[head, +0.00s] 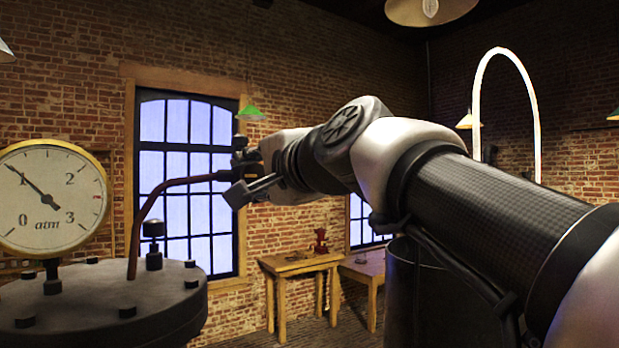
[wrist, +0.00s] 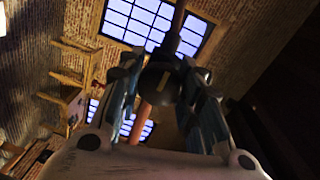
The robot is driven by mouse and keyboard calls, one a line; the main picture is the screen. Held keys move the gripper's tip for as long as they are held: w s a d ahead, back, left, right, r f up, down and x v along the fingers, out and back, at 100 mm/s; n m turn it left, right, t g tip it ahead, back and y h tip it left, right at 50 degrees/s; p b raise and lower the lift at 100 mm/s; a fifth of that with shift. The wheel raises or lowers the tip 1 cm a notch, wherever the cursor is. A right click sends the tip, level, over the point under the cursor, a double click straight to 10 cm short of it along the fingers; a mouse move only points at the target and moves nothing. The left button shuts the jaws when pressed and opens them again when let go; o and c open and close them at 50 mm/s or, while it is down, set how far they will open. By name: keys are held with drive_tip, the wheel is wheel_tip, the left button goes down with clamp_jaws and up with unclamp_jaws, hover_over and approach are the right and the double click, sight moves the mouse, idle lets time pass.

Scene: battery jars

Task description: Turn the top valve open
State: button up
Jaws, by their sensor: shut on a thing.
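The top valve sits at the right end of a thin copper-brown pipe (head: 150,203) that rises from a dark round vessel lid (head: 95,300) and bends right. In the head view my gripper (head: 240,172) is at that end, and its fingers hide most of the valve. In the wrist view a dark round valve part (wrist: 160,84) with a small pale mark lies between the two fingers of my gripper (wrist: 163,75), which are shut on it. The pipe's brown stretch shows below it. How far the valve is turned cannot be told.
A round pressure gauge (head: 52,198) marked "atm" stands on the lid at left, its needle pointing near 1. Bolts ring the lid. A wooden table (head: 300,262) stands by the brick wall behind. My arm fills the right side of the head view.

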idle(0.3)
drive_tip(key=o, duration=1.1)
drive_tip(key=v, duration=1.2)
drive_tip(key=s+d+f+n+g+h+b, duration=0.2)
drive_tip(key=s+d+f+h+b, duration=0.3)
drive_tip(key=f, duration=1.2)
drive_tip(key=s+d+f+n+g+b, duration=0.25)
drive_tip(key=f+b, duration=0.35)
drive_tip(key=f, duration=1.1)
drive_tip(key=s+d+f+n+g+h+b, duration=0.25)
drive_tip(key=d+f+b, duration=0.3)
drive_tip(key=f, duration=1.25)
drive_tip(key=s+d+f+h+b, duration=0.1)
drive_tip(key=s+f+b, duration=0.1)
drive_tip(key=f, duration=0.3)
drive_tip(key=s+d+f+n+g+h+b, duration=0.1)
drive_tip(key=s+d+f+b, duration=0.1)
drive_tip(key=f, duration=0.4)
drive_tip(key=s+d+f+g+h+b, duration=0.1)
drive_tip(key=s+d+f+b, duration=0.1)
drive_tip(key=s+f, duration=0.2)
drive_tip(key=shift+s+d+f+n, duration=0.1)
drive_tip(key=shift+s+f+n, duration=0.1)
drive_tip(key=shift+f, duration=0.3)
drive_tip(key=shift+s+d+f+n, duration=0.1)
drive_tip(key=shift+d+f+n, duration=0.1)
drive_tip(key=shift+f, duration=0.3)
